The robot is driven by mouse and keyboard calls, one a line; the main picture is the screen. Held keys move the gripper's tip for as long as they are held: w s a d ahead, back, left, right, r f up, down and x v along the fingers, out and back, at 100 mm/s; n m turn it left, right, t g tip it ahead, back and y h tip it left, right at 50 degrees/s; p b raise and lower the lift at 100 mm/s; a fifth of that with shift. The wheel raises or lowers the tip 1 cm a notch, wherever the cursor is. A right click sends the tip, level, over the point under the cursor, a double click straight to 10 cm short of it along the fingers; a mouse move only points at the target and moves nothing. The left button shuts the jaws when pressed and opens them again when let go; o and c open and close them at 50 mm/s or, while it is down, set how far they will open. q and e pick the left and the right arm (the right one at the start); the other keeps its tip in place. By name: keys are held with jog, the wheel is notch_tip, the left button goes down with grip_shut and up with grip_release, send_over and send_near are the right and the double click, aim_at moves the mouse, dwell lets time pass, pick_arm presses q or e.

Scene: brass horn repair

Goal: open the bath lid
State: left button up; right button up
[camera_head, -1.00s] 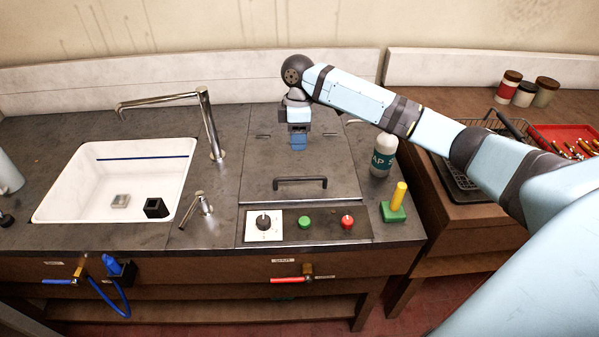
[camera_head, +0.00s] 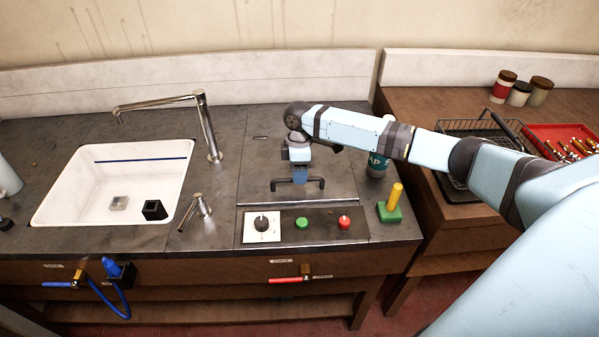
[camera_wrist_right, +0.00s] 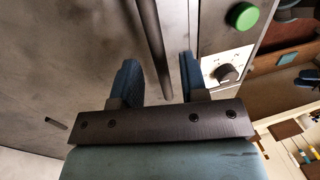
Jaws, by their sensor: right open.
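The bath lid (camera_head: 260,165) is a flat dark grey panel lying shut, level with the counter right of the sink. Its dark bar handle (camera_head: 316,184) runs along the front edge. My right gripper (camera_head: 300,180) points down over the middle of the handle, its blue fingers open. In the right wrist view the handle bar (camera_wrist_right: 152,40) passes between the two open fingers of my right gripper (camera_wrist_right: 158,75), with gaps on both sides; they are not closed on it. My left gripper is not in view.
In front of the lid are a white dial (camera_head: 262,226), a green button (camera_head: 302,223) and a red button (camera_head: 344,222). The soap bottle (camera_head: 377,165) and a yellow-handled green block (camera_head: 390,208) stand to the right.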

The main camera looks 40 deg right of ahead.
jog(key=shift+f, duration=0.35)
grip_shut()
jog(key=shift+r, duration=0.15)
